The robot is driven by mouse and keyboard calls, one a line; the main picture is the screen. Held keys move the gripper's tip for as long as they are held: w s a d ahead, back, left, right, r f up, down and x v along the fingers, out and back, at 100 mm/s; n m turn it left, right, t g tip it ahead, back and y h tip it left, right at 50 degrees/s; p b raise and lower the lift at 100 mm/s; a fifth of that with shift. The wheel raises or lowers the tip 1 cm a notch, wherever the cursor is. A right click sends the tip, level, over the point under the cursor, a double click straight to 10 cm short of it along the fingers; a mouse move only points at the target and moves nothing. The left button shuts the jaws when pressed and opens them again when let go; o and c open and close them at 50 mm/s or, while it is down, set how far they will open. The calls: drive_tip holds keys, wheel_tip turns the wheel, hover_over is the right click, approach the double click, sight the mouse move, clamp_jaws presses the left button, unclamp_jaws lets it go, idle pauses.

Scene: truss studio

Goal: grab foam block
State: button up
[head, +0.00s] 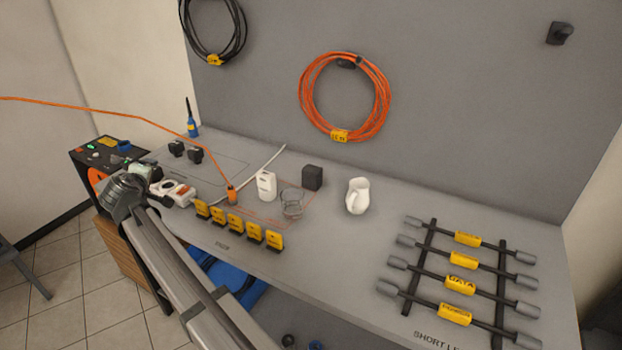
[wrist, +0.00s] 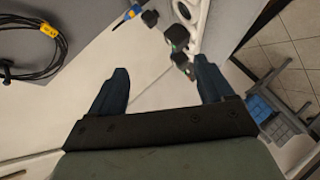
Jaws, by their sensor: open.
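A dark cube (head: 312,177), which looks like the foam block, sits on the grey workbench (head: 345,240) behind a clear glass and near the back wall. It does not show in the wrist view. My arm reaches across the left of the head view, and its end is near the left end of the bench, well left of the cube. In the wrist view my gripper (wrist: 162,84) has its two dark blue fingers spread wide with nothing between them. The fingers are hard to make out in the head view.
A clear glass (head: 292,204), a white box (head: 266,186) and a white pitcher (head: 357,196) stand near the cube. Several yellow tags (head: 235,222) line the front edge. A rack of short rods (head: 460,270) lies at right. An orange cable (head: 215,157) hangs across the left.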

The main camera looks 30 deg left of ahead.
drive_tip(key=w+d+r+m+h, duration=0.2)
drive_tip(key=w+d, duration=0.2)
drive_tip(key=w, duration=0.4)
drive_tip(key=m+g+h, duration=0.2)
drive_tip(key=g, duration=0.8)
approach(313, 170)
drive_tip(key=shift+h, duration=0.3)
drive_tip(key=x, duration=0.8)
drive_tip(key=shift+a, duration=0.4)
drive_tip(key=shift+w+x, duration=0.25)
drive_tip(key=shift+x, duration=1.15)
drive_tip(key=shift+w+x, duration=0.2)
drive_tip(key=shift+x, duration=1.2)
drive_tip(key=shift+d, duration=0.1)
